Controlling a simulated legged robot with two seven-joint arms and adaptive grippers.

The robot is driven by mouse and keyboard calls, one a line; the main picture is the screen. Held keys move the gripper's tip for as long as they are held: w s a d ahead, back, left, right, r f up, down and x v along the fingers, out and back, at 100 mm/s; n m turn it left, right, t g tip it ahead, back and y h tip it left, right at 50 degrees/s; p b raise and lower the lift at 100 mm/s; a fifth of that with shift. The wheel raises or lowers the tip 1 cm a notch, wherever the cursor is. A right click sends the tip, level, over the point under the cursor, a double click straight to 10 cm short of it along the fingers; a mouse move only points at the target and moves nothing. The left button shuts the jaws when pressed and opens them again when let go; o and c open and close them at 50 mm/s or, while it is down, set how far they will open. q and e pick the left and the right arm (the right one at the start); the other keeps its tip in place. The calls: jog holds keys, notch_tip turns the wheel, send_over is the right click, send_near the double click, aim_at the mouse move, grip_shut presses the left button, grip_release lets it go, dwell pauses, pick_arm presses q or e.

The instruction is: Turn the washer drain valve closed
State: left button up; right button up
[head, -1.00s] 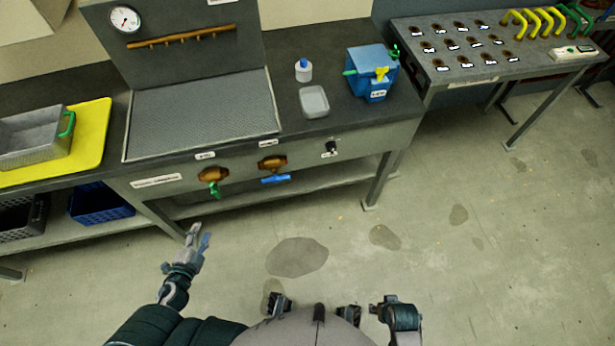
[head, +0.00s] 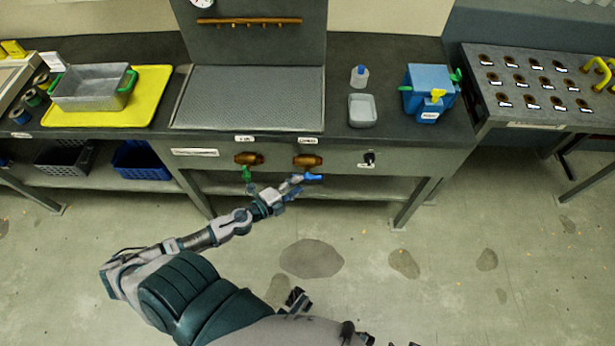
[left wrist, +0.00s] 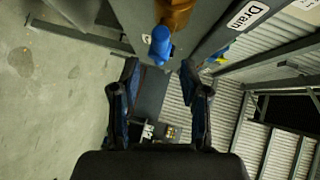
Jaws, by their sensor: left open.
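The drain valve has a brass body (head: 308,160) on the bench's front panel and a blue handle (head: 313,177) below it, lying roughly crosswise. In the left wrist view the blue handle (left wrist: 160,46) hangs in front of the brass body (left wrist: 175,12), beside a label reading "Drain" (left wrist: 247,14). My left gripper (head: 291,187) is open, just left of and close to the handle. In the left wrist view its two fingers (left wrist: 159,78) are apart and the handle shows ahead between their lines. I cannot tell whether they touch it. My right gripper is not seen.
A second brass valve (head: 248,159) with a green handle (head: 246,174) sits just left on the same panel. A black knob (head: 369,158) is to the right. A lower shelf (head: 215,184) runs beneath. The floor in front is clear.

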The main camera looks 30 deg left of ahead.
aim_at(307, 176)
pick_arm(q)
jog(key=x, duration=0.4)
jog(key=shift+w, duration=0.15)
jog(key=shift+w+a+f, duration=0.25)
jog(key=shift+w, duration=0.25)
jog(key=shift+w+f, duration=0.1)
jog(key=shift+d, duration=0.2)
jog(key=shift+c, duration=0.3)
jog(key=shift+d, duration=0.2)
jog(key=c, duration=0.8)
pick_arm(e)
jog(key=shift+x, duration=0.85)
